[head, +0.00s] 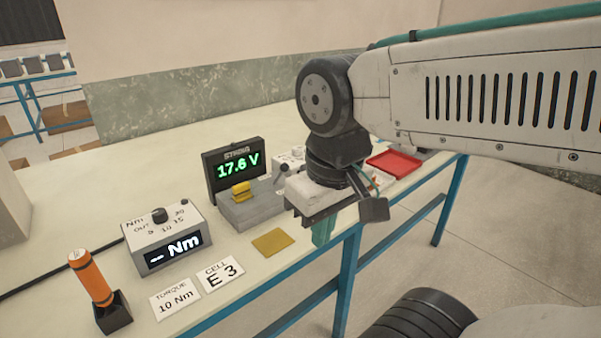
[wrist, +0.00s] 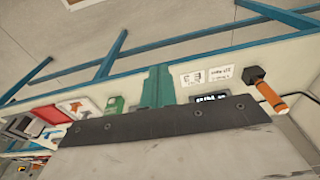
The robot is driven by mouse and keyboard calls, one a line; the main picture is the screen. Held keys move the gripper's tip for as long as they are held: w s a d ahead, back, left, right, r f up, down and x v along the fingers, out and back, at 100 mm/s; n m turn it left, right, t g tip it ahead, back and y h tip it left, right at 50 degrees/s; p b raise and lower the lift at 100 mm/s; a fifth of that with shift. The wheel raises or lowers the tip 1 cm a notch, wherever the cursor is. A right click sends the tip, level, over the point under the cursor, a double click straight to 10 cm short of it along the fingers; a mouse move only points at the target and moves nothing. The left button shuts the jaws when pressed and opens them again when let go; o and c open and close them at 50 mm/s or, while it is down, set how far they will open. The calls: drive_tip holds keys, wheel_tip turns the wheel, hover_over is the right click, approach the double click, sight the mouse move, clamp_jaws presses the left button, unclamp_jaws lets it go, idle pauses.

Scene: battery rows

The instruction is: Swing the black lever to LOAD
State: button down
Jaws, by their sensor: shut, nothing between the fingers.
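A small dark knob or lever end (head: 282,168) shows just left of my wrist in the head view, in front of a pale box (head: 292,154). It seems to be the black lever; my arm hides much of the box, and I cannot read a LOAD mark or the lever's angle. My gripper (head: 323,232) has teal fingers, pointing down near the bench's front edge, to the right of the lever and apart from it. In the wrist view the fingers (wrist: 157,88) are together with nothing between them. I cannot make out the lever in the wrist view.
A voltage display (head: 237,170) reads 17.6 V behind a grey block (head: 252,212) with a yellow part. A torque box (head: 166,240), orange driver (head: 92,278), cards (head: 221,275) and yellow pad (head: 272,242) lie left. A red tray (head: 394,162) lies right.

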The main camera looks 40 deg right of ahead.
drive_tip(key=w+f+m+t+y, duration=0.2)
drive_tip(key=w+m+y, duration=0.2)
drive_tip(key=w+m, duration=0.3)
drive_tip(key=w+f+m+t+y, duration=0.1)
drive_tip(key=w+f+m+y, duration=0.2)
drive_tip(key=w+m+y, duration=0.35)
drive_tip(key=w+d+f+m+t+h, duration=0.2)
drive_tip(key=d+m+t, duration=0.1)
drive_tip(key=d+m, duration=0.3)
drive_tip(key=w+d+f+m+t+h, duration=0.2)
drive_tip(key=w+d+m+t+h, duration=0.1)
drive_tip(key=d+m, duration=0.4)
drive_tip(key=w+d+f+m+t+h, duration=0.2)
drive_tip(key=d+m, duration=0.4)
drive_tip(key=d, duration=0.4)
drive_tip(key=shift+w+d+f+t+h, duration=0.25)
drive_tip(key=shift+f+t+h, duration=0.25)
drive_tip(key=shift+f+h, duration=0.05)
drive_tip(key=shift+w+m, duration=0.1)
drive_tip(key=shift+m, duration=0.15)
approach(279, 175)
drive_tip(key=w, duration=0.2)
drive_tip(key=shift+w+f, duration=0.15)
drive_tip(key=shift+f, duration=0.1)
